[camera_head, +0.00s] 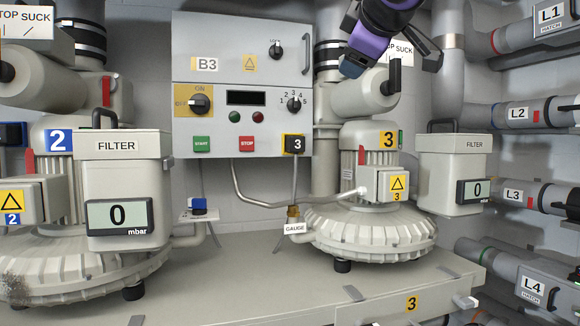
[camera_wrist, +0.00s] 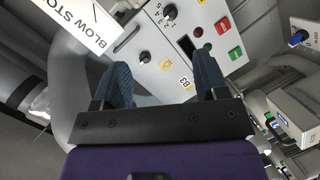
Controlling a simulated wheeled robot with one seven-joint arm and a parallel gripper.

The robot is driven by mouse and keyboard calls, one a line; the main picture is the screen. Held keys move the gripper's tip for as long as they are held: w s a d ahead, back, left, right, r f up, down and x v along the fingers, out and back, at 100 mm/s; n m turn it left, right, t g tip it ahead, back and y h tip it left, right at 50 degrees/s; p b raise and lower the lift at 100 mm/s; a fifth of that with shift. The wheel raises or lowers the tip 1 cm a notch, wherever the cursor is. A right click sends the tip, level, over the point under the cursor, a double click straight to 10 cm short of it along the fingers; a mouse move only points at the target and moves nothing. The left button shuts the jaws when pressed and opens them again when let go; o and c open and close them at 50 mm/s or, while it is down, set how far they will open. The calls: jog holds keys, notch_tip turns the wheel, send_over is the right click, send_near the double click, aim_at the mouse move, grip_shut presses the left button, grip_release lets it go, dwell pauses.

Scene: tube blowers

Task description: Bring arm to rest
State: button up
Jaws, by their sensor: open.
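My gripper (camera_wrist: 162,82) is open and empty in the wrist view, its two blue fingers apart with nothing between them. In the head view my purple hand and gripper (camera_head: 353,65) hang at the top, right of the B3 control box (camera_head: 242,85) and in front of the upper pipework of blower 3 (camera_head: 370,235). The fingertips are only partly clear there. In the wrist view the tilted control box (camera_wrist: 180,50) lies beyond the fingers. Contact is not seen.
Blower 2 with its filter (camera_head: 124,190) stands at the left. A second filter (camera_head: 452,175) is at the right. Pipes with hatches L1 to L4 (camera_head: 533,287) line the right wall. The bench front (camera_head: 250,305) is mostly clear.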

jog(key=s+d+f+m+g, duration=0.3)
jog(key=s+d+f, duration=0.3)
jog(key=f, duration=0.6)
jog(key=s+d+f+m+g+h, duration=0.1)
jog(key=s+d+f+m+g, duration=0.2)
jog(key=s+d+f+m, duration=0.3)
jog(key=s+d+f+m+g, duration=0.4)
jog(key=s+f, duration=0.6)
jog(key=f, duration=0.7)
jog(key=shift+s+d+f+m+h, duration=0.3)
jog(key=shift+s+d+f+m, duration=0.1)
jog(key=shift+d, duration=0.75)
